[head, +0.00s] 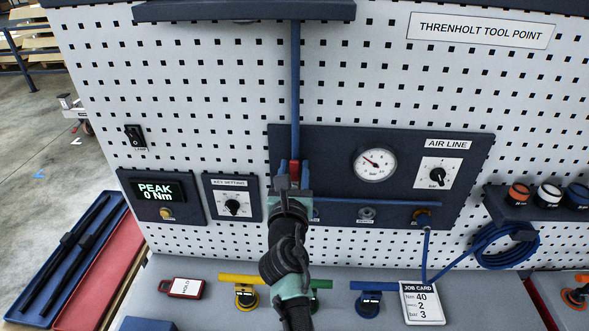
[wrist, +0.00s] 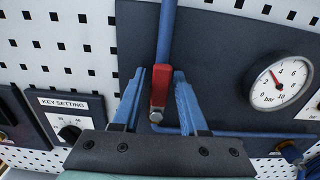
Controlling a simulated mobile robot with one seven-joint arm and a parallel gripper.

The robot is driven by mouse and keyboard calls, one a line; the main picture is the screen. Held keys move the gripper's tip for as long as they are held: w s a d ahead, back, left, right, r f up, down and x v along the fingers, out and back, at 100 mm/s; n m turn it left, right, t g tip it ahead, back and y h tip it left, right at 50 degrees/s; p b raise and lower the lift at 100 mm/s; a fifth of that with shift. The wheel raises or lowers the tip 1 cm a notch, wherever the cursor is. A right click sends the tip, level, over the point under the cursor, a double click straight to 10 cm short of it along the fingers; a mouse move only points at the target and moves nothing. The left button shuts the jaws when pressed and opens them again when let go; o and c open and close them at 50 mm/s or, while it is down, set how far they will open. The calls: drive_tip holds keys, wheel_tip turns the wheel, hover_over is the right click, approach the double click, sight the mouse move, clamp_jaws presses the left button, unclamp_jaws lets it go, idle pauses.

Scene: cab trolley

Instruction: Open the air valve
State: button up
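The air valve's red handle (wrist: 159,86) stands upright in the wrist view, in line with the blue vertical pipe (wrist: 167,30). A bolt shows at its lower end. In the head view the red handle (head: 294,170) is partly hidden by my gripper (head: 293,176). My gripper also shows in the wrist view (wrist: 160,74), with one blue finger on each side of the handle. The fingers are apart, with narrow gaps beside the handle; I see no clear contact. The pressure gauge (head: 375,164) has its needle pointing up and left.
The dark air-line panel (head: 330,150) lies close behind the fingers. A blue horizontal pipe (head: 385,202) runs right, below the gauge. A knob (head: 437,175) sits right of the gauge. The key setting panel (head: 232,197) is left of my gripper. A coiled hose (head: 505,245) hangs at right.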

drive_tip(key=shift+o, duration=0.6)
drive_tip(key=s+p, duration=0.1)
drive_tip(key=s, duration=1.2)
drive_tip(key=s+d+r+m+t+b, duration=0.1)
drive_tip(key=d+r+m+t+b, duration=0.1)
drive_tip(key=r+m, duration=0.7)
drive_tip(key=s+d+r+m+t+b, duration=0.1)
drive_tip(key=s+r+m+t+b, duration=0.15)
drive_tip(key=r+m, duration=0.65)
drive_tip(key=s+r+m+t+b, duration=0.2)
drive_tip(key=s+r+m, duration=0.4)
drive_tip(key=r+m, duration=0.2)
drive_tip(key=s+d+r+m+t+b, duration=0.1)
drive_tip(key=s+r+m+t+b, duration=0.1)
drive_tip(key=s+r+m, duration=0.4)
wheel_tip(320, 180, up, 3)
drive_tip(key=m+t, duration=0.1)
drive_tip(key=m, duration=0.3)
drive_tip(key=shift+s, duration=0.4)
